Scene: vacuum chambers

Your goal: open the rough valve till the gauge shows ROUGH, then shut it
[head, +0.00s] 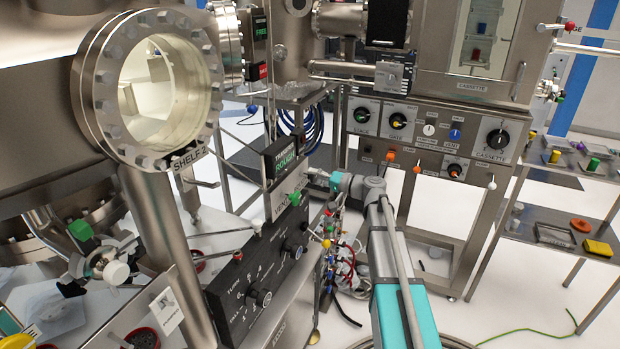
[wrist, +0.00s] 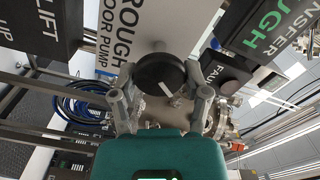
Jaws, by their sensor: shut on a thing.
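The rough valve knob (wrist: 159,78) is round and black with a white pointer line, on a pale plate (wrist: 122,30) lettered ROUGH and DOOR PUMP. My gripper (wrist: 161,92) is shut on the knob, one grey finger at each side. In the wrist view the pointer lies at a slant. In the head view my gripper (head: 310,182) meets the panel below the gauge, and the knob is hidden there. The gauge (head: 284,163) is a dark box showing ROUGH in green. Its green lettering also shows in the wrist view (wrist: 262,35), partly cut off.
A black control panel (head: 262,285) with several knobs lies left of my arm. Hoses and cables (head: 345,265) hang below the gripper. The cassette console (head: 430,133) with knobs and coloured levers stands behind. A shelf (head: 560,215) with small parts is at right.

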